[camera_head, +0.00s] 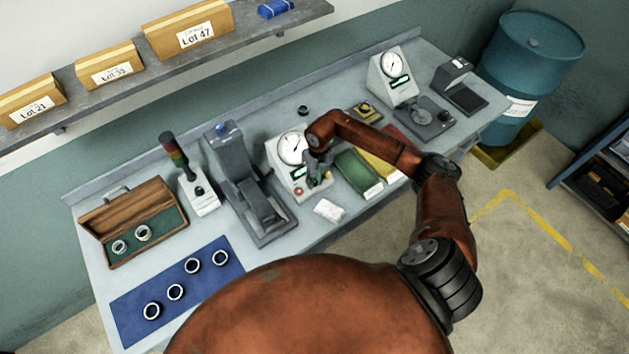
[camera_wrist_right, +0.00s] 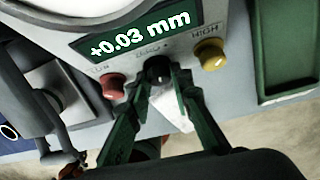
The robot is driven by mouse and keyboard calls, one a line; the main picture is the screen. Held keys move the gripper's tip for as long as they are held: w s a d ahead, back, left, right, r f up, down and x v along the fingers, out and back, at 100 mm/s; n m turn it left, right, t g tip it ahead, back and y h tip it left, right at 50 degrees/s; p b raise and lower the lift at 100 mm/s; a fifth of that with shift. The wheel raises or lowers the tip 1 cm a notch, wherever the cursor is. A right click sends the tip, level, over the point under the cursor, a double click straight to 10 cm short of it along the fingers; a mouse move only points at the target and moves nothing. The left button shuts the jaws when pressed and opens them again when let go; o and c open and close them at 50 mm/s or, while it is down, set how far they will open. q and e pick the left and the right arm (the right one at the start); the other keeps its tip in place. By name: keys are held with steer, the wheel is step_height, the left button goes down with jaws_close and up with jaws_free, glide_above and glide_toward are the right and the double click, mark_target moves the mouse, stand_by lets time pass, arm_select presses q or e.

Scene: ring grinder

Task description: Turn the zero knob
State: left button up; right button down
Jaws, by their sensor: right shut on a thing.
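The zero knob (camera_wrist_right: 158,70) is a small dark knob on the front panel of a pale grey gauge box (camera_head: 275,150), under the label "ZERO". My right gripper (camera_wrist_right: 160,82) is shut on the zero knob, with its green fingertips at the knob's two sides. In the head view the right gripper (camera_head: 316,178) is at the front of the gauge box and hides the knob. The digital display (camera_wrist_right: 140,35) above the knob reads +0.03 mm. The round dial (camera_head: 292,147) sits above it. My left gripper is not in view.
A red knob (camera_wrist_right: 113,86) and a yellow knob (camera_wrist_right: 210,54), by the label "HIGH", flank the zero knob closely. A grey press (camera_head: 245,185) stands left of the gauge box, and a green tray (camera_head: 357,174) lies right. A blue mat (camera_head: 205,284) holds several rings.

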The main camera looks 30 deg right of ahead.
steer(key=shift+d+f+m+y+b, duration=0.1)
steer(key=shift+d+m+y+b, duration=0.05)
steer(key=shift+m+y+b, duration=0.45)
steer(key=shift+d+m+y+b, duration=0.15)
steer(key=shift+m+y+b, duration=0.15)
steer(key=shift+m+y, duration=0.6)
steer(key=m+y, duration=0.1)
steer(key=m, duration=0.1)
steer(key=m+t, duration=0.1)
steer(key=shift+d+m+t+y, duration=0.1)
steer(key=shift+m+t+y, duration=0.2)
steer(key=shift+m+y, duration=0.1)
steer(key=c, duration=1.7)
jaws_free()
steer(key=shift+s, duration=0.1)
steer(key=shift+c, duration=0.2)
